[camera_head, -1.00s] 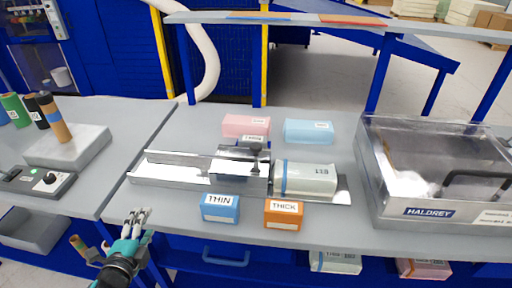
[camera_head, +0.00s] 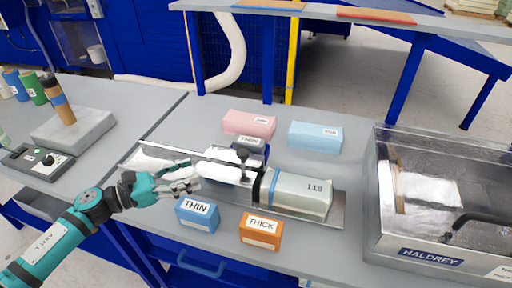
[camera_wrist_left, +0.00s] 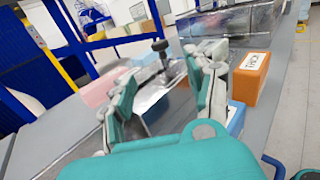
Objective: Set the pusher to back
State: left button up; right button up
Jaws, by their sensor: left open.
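A metal compression channel (camera_head: 150,160) lies on the grey bench. The pusher (camera_head: 228,173) is a shiny block with a black knob (camera_head: 243,155), sitting in the channel against or very near the grey-white foam block (camera_head: 302,194) on its right. My left gripper (camera_head: 193,178) is open at the left side of the pusher, above the channel. In the left wrist view its fingers (camera_wrist_left: 160,72) are spread, with the knob (camera_wrist_left: 160,46) beyond and between them. Contact with the pusher cannot be told. My right gripper is not in view.
A blue THIN block (camera_head: 198,214) and an orange THICK block (camera_head: 260,230) stand in front of the channel. Pink (camera_head: 249,124) and light blue (camera_head: 315,137) blocks lie behind it. A clear-lidded HALDREY box (camera_head: 440,190) stands at right, a control box (camera_head: 45,162) at left.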

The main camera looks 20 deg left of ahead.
aim_at(243, 151)
pick_arm(q)
jog(key=p+x, duration=0.5)
jog(key=x, duration=1)
jog(key=shift+a+r+p, duration=0.1)
jog(key=shift+r+p, duration=0.05)
jog(key=shift+p, duration=0.25)
jog(key=shift+w+d, duration=0.25)
jog(key=shift+d, duration=0.1)
jog(key=shift+a, duration=0.1)
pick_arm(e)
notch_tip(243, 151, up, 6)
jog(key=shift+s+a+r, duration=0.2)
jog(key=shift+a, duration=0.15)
pick_arm(q)
jog(key=shift+s, duration=0.1)
jog(key=shift+c, duration=0.2)
jog(key=shift+c, duration=1.1)
grip_shut()
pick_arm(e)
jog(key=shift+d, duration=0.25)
